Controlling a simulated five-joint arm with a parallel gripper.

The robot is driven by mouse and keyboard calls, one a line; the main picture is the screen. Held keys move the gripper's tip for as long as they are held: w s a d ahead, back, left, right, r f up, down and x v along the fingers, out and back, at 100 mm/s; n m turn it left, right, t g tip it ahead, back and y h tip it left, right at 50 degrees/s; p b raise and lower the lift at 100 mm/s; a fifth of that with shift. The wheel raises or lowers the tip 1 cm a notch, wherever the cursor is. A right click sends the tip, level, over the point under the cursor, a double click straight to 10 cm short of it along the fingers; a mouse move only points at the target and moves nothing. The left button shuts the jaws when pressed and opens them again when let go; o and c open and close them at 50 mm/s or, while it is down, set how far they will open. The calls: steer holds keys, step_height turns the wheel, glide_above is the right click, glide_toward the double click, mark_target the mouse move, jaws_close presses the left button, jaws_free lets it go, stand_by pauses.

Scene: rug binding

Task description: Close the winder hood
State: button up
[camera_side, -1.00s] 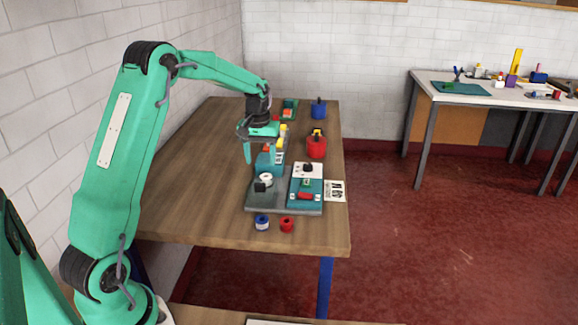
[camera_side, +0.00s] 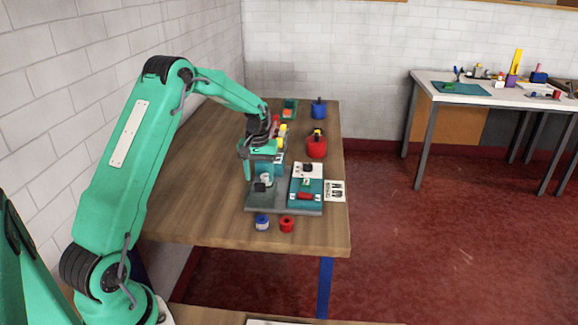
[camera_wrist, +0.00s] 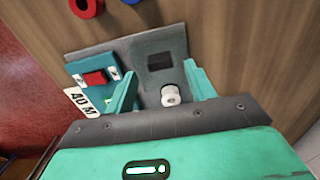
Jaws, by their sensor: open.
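The winder stands on a grey base plate (camera_side: 262,204) on the wooden table. It has a white spool (camera_wrist: 171,95) and a black block (camera_wrist: 160,61). A teal upright part (camera_side: 279,158) at the back of the plate looks like the raised hood; my gripper hides most of it in the side view. I cannot make out the hood in the wrist view. My gripper (camera_side: 260,168) is open, above the back left of the plate. In the wrist view, the jaws of my gripper (camera_wrist: 161,72) are spread either side of the spool, with nothing between them clearly held.
A teal panel (camera_wrist: 80,68) with a red button (camera_wrist: 95,78) lies beside the winder. A blue spool (camera_side: 262,222) and a red spool (camera_side: 286,224) sit in front. A red pot (camera_side: 316,147) stands behind right. The table's left side is clear.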

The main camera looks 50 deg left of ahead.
mark_target(260, 184)
steer(key=shift+f, duration=1.7)
